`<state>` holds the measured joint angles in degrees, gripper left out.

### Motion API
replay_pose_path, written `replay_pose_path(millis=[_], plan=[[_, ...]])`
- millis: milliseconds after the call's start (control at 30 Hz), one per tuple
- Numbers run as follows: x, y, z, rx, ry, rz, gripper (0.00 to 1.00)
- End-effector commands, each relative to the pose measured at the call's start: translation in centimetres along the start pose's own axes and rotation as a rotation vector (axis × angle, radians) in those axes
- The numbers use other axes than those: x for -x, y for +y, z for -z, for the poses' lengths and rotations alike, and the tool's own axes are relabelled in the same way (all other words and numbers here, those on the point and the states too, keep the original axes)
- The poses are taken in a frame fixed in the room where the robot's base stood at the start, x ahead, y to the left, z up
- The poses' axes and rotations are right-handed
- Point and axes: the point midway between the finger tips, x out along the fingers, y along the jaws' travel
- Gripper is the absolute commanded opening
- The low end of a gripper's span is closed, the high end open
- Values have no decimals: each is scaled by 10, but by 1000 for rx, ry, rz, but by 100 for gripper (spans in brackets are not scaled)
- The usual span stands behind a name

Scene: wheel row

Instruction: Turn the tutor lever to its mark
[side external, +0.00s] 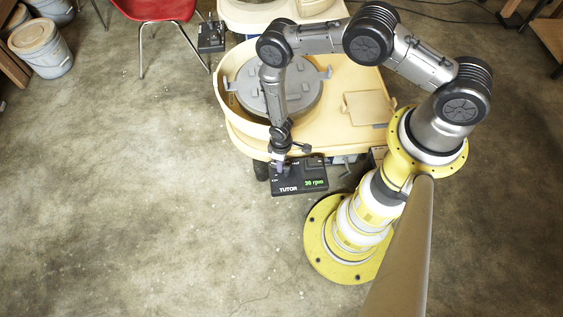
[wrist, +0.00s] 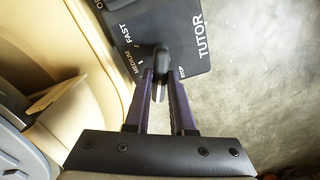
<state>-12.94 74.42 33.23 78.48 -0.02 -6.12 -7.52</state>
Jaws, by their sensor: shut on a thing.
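The tutor box (side external: 301,180) is a black control box at the front edge of the yellow wheel unit, with a green display that seems to read 36 rpm. It also shows in the wrist view (wrist: 185,30), with the words FAST, MEDIUM, STOP and TUTOR on its face. The lever (wrist: 161,58) is a dark upright knob between the MEDIUM and STOP labels. My gripper (wrist: 161,80) is shut on the lever, with one purple finger on each side. In the side view my gripper (side external: 281,166) is over the left part of the box and hides the lever.
The yellow wheel unit (side external: 245,131) holds a grey wheel head (side external: 290,97) behind my gripper. A second black box (side external: 211,37) and a red chair (side external: 155,10) stand at the back left. Buckets (side external: 40,48) stand at far left.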

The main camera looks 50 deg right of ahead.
Motion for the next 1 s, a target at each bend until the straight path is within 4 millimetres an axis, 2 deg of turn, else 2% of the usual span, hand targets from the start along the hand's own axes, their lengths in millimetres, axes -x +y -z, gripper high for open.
replay_pose_path(millis=[500,1000], plan=[[0,-7,-1,358,-1,0,0],[0,-8,-2,447,-1,0,0]])
